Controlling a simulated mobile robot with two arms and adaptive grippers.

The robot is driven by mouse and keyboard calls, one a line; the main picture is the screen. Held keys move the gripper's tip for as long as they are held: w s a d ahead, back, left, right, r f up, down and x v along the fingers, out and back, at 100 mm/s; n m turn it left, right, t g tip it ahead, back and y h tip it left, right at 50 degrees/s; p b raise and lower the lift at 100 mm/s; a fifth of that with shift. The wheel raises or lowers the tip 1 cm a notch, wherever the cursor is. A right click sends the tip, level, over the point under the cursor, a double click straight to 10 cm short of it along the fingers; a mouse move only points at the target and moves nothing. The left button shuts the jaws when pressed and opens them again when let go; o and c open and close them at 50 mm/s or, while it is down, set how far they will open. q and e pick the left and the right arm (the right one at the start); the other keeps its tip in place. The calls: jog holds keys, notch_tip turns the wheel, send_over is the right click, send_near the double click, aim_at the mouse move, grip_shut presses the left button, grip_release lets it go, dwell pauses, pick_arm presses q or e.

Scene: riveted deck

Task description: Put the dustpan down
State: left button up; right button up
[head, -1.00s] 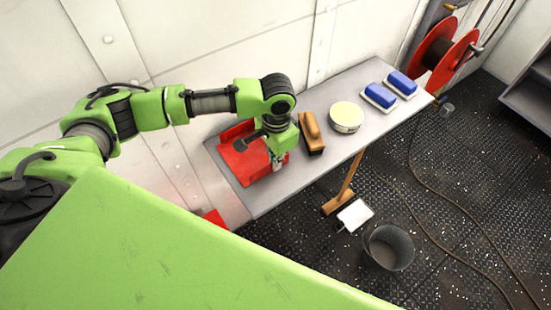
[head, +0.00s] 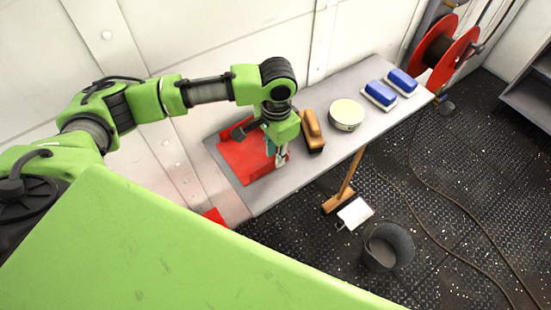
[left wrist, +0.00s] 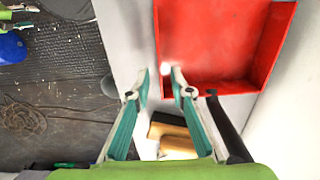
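The red dustpan (head: 243,160) lies on the left end of the grey bench (head: 262,200). In the left wrist view its red tray (left wrist: 215,45) fills the upper right, and a dark handle (left wrist: 228,125) runs down beside the right-hand finger. My left gripper (head: 282,158) is at the dustpan's right edge in the head view. My right gripper is not in view.
A wooden brush (head: 312,128) stands close right of my gripper. Beyond it are a round cream tin (head: 346,113) and two blue-topped brushes (head: 380,94). A broom (head: 338,202) and a bucket (head: 387,246) stand on the floor. The wall runs behind the bench.

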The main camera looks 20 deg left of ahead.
pick_arm(q)
notch_tip(320, 180, up, 9)
jog(key=b, duration=0.1)
jog(key=shift+d, duration=0.1)
dwell(0.5)
